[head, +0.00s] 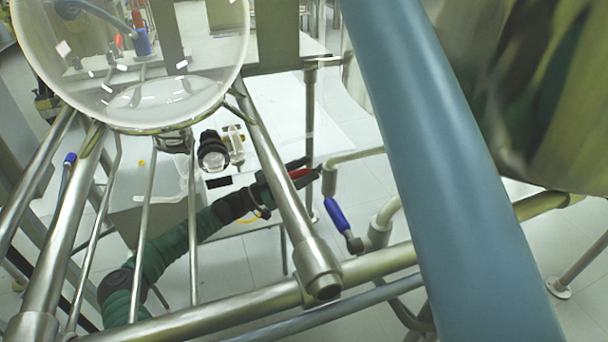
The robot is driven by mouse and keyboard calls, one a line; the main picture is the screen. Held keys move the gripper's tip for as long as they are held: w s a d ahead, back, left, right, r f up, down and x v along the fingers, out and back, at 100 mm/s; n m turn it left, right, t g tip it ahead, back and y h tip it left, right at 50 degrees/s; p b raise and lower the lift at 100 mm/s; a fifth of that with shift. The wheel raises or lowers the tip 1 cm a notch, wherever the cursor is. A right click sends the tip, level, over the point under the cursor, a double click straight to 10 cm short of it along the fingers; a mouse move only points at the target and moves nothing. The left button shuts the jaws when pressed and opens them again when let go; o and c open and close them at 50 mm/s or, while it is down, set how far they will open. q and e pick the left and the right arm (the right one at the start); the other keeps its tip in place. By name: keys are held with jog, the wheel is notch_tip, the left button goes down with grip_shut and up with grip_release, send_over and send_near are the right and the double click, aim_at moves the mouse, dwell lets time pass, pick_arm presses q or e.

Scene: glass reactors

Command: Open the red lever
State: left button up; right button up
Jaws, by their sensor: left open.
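The red lever (300,173) shows as a short red piece near the middle of the head view, just beyond a steel frame tube. My left gripper (309,169) is at the red lever, at the end of my green-sleeved arm coming from the lower left. Its dark fingers are open, with the red piece showing between or right beside them; I cannot tell whether they touch it. The tube hides part of my gripper and wrist. My right gripper is not in view.
Steel frame tubes (282,190) cross in front of my left arm. A blue-handled valve (337,214) is just right of and below my gripper. A glass vessel (130,75) fills the upper left. A thick blue-grey tube (440,160) and a shiny metal vessel (540,100) block the right.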

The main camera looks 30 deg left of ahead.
pick_arm(q)
jog(key=shift+a+f, duration=0.15)
jog(key=shift+a, duration=0.2)
jog(key=shift+c, duration=0.4)
jog(key=shift+d, duration=0.15)
grip_shut()
dwell(0.4)
